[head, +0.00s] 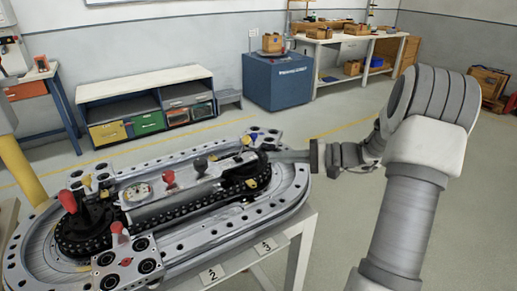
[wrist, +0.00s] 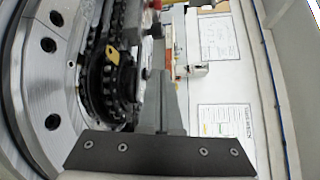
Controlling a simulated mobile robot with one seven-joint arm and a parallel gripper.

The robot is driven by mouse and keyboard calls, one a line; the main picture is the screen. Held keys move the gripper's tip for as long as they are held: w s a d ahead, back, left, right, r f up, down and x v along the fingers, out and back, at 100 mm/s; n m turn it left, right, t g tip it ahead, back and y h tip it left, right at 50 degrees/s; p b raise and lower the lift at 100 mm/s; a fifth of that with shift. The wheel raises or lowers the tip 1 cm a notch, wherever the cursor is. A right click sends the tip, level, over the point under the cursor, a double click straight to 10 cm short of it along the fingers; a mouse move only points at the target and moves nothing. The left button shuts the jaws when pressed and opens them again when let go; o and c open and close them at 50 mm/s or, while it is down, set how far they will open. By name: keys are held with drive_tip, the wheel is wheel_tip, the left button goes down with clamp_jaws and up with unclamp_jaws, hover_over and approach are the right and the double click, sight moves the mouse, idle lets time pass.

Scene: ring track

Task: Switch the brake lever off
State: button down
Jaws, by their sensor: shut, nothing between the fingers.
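The ring track (head: 290,200) is a metal oval with dark chains inside, on a table. Several knobbed levers stand on it: a red one (head: 168,177) and a dark one (head: 200,166) near the middle, and another red one (head: 117,229) at the front left. I cannot tell which is the brake lever. My gripper (head: 270,155) is at the track's right end, beside the dark sprocket and chain. In the wrist view my gripper (wrist: 159,75) is shut and empty. A black-and-red knobbed part (wrist: 154,28) shows beyond the fingertips, apparently apart from them.
A yellow tag (wrist: 112,57) sits on the sprocket close to the fingers. Number plates (head: 212,274) lie along the table's front edge. A blue box (head: 278,82), a shelf unit (head: 145,95) and a workbench (head: 345,40) stand farther back, with open floor between.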

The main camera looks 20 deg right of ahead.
drive_tip(key=d+f+m+t, duration=0.1)
drive_tip(key=d, duration=0.1)
drive_tip(key=w+d+f+m+t+b, duration=0.1)
drive_tip(key=d+t, duration=0.1)
drive_tip(key=d, duration=0.1)
drive_tip(key=w+d+f+m+t, duration=0.1)
drive_tip(key=d+t, duration=0.1)
drive_tip(key=d, duration=0.1)
drive_tip(key=shift+d+f, duration=0.1)
drive_tip(key=shift+f, duration=0.05)
drive_tip(key=shift+d+f+t+b, duration=0.15)
drive_tip(key=shift+d+t+b, duration=0.2)
drive_tip(key=shift+d, duration=0.3)
drive_tip(key=x, duration=0.4)
drive_tip(key=s+x, duration=0.1)
drive_tip(key=x, duration=0.3)
drive_tip(key=a+b+x, duration=0.1)
drive_tip(key=x, duration=0.3)
drive_tip(key=shift+a+r, duration=0.25)
drive_tip(key=shift+r, duration=0.05)
drive_tip(key=shift+a+r, duration=0.15)
drive_tip(key=shift+a, duration=0.35)
